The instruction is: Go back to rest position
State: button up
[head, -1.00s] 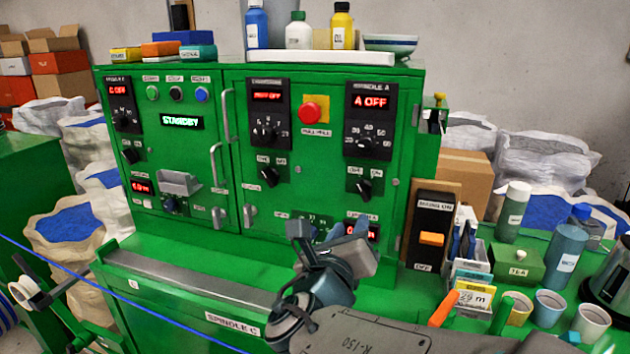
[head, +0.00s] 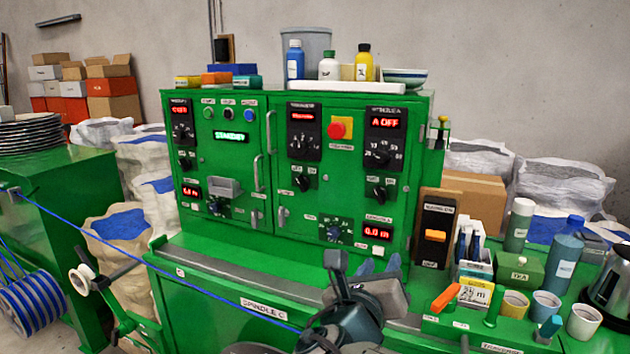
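My gripper (head: 365,277) is at the lower middle of the head view, in front of the green control cabinet (head: 350,185). Its grey and blue-grey end parts point up toward the cabinet's lower panel. I see nothing held in it, but the finger gap is not clear from this angle. The blue cable (head: 130,253) runs from the left green machine down to the right, passing in front of the cabinet base and out of sight behind my arm.
A cable spool (head: 40,298) sits at lower left. The right bench holds cups (head: 545,304), bottles (head: 565,255), a tea box (head: 517,271) and an orange-handled lever (head: 445,298). Bottles (head: 329,66) and a bowl (head: 405,78) stand on the cabinet. Sacks (head: 120,235) stand behind.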

jog(key=s+d+f+m+g+h, duration=0.1)
jog(key=s+d+f+m+g, duration=0.3)
jog(key=m, duration=0.4)
jog(key=s+d+f+m+g, duration=0.2)
jog(key=d+f+m+g, duration=0.35)
jog(key=m, duration=0.25)
jog(key=s+a+f+m+g+y, duration=0.1)
jog(key=s+a+f+m+y, duration=0.1)
jog(key=m, duration=0.8)
jog(key=s+a+f+m+g+y, duration=0.2)
jog(key=s+m+y, duration=0.3)
jog(key=m, duration=0.5)
jog(key=shift+s+a+f+y, duration=0.15)
jog(key=shift+a+f+y, duration=0.2)
jog(key=shift+f+y, duration=0.45)
jog(key=shift+f+g, duration=0.1)
jog(key=shift+g, duration=0.15)
